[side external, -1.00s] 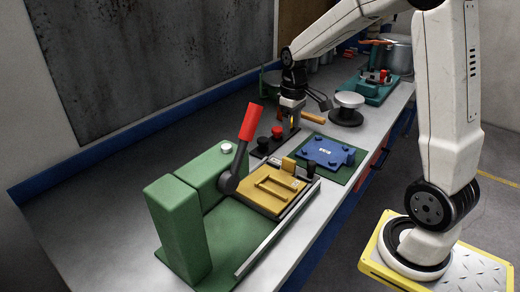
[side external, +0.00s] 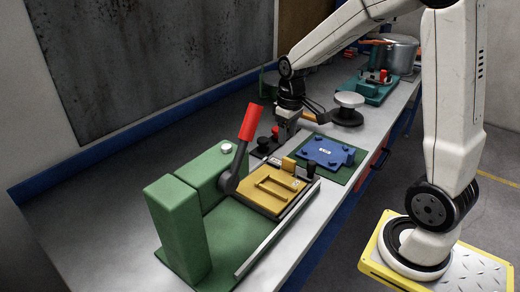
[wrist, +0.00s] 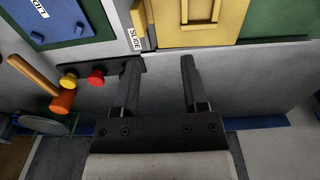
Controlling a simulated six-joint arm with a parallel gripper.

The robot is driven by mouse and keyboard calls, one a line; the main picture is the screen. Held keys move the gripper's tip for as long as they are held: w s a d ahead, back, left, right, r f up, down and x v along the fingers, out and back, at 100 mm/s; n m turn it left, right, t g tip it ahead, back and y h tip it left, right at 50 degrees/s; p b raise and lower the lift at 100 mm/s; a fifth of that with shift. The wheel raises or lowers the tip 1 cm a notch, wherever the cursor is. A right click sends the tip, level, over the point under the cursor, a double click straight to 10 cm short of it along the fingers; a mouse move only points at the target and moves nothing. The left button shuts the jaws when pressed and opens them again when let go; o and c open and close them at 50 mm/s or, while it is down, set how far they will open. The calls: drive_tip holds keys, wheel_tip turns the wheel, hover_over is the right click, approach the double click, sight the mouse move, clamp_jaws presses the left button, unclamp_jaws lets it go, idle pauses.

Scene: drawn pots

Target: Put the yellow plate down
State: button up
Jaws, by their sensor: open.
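The yellow plate (side external: 274,190) with its raised handle lies flat on the green press (side external: 185,215), beside the red-gripped lever (side external: 250,124). In the wrist view the plate (wrist: 198,22) shows at the top, beyond my fingertips. My gripper (wrist: 159,66) is open, with its two fingers apart and nothing between them. In the side view my gripper (side external: 286,130) is low behind the plate, apart from it, close to the black strip with knobs. Its fingertips are too small there to tell if they touch the strip.
A blue lidded block (side external: 325,152) sits on a green mat right of the plate. The wrist view shows a red knob (wrist: 96,78), a yellow knob (wrist: 69,81) and a wooden-handled tool (wrist: 35,75). A round white-topped stand (side external: 348,100) and a metal pot (side external: 398,54) stand farther back.

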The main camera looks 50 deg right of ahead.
drive_tip(key=s+a+f+t, duration=0.1)
drive_tip(key=s+a+f, duration=0.1)
drive_tip(key=s+a, duration=0.2)
drive_tip(key=s+a+f+t, duration=0.1)
drive_tip(key=s+a+f, duration=0.2)
drive_tip(key=a, duration=0.4)
drive_tip(key=shift+s+a+f, duration=0.15)
drive_tip(key=shift+s+f, duration=0.15)
drive_tip(key=shift+s, duration=0.25)
drive_tip(key=o, duration=0.5)
drive_tip(key=shift+o, duration=0.5)
drive_tip(key=shift+w, duration=0.2)
drive_tip(key=w+d+r+m+g, duration=0.1)
drive_tip(key=w+d+r+m, duration=0.1)
drive_tip(key=w+d, duration=0.5)
wheel_tip(320, 180, up, 2)
drive_tip(key=m+g, duration=0.1)
drive_tip(key=g, duration=0.1)
hover_over(289, 159)
drive_tip(key=shift+s, duration=0.1)
drive_tip(key=shift+f, duration=0.2)
drive_tip(key=shift+f, duration=4.75)
